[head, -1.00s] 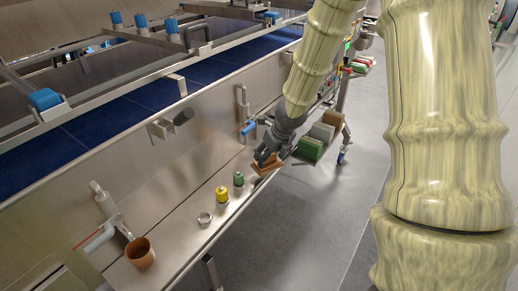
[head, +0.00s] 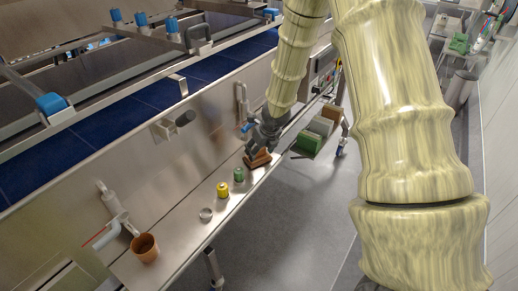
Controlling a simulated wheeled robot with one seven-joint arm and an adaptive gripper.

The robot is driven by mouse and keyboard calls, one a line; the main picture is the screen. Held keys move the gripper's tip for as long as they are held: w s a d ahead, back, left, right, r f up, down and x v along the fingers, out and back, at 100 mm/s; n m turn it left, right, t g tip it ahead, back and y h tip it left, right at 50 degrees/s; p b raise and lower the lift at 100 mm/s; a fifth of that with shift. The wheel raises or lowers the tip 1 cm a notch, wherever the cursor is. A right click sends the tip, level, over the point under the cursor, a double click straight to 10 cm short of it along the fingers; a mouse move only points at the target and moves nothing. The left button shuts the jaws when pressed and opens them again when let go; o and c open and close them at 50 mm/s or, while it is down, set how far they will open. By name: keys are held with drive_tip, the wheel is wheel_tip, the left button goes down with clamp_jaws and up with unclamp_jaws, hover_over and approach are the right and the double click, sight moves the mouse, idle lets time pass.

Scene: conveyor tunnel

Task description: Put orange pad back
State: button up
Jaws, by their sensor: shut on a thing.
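The orange pad (head: 260,161) shows as a small brownish-orange block at the far part of the steel shelf, at the fingertips of my gripper (head: 256,151). My gripper points down and left and is shut on the pad. The fingers hide part of the pad. The pad is at or just above the shelf; I cannot tell whether it touches.
Left of the pad on the steel shelf (head: 184,239) stand a green weight (head: 239,175), a yellow weight (head: 222,190), a metal ring (head: 206,214) and a brown cup (head: 145,248). The blue conveyor belt (head: 120,104) runs behind a steel wall.

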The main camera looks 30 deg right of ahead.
drive_tip(key=shift+f, duration=0.2)
drive_tip(key=o, duration=1.3)
drive_tip(key=shift+r, duration=0.1)
drive_tip(key=shift+r, duration=0.2)
drive_tip(key=shift+b+v, duration=0.45)
drive_tip(key=shift+v, duration=5.5)
drive_tip(key=shift+s+f, duration=0.1)
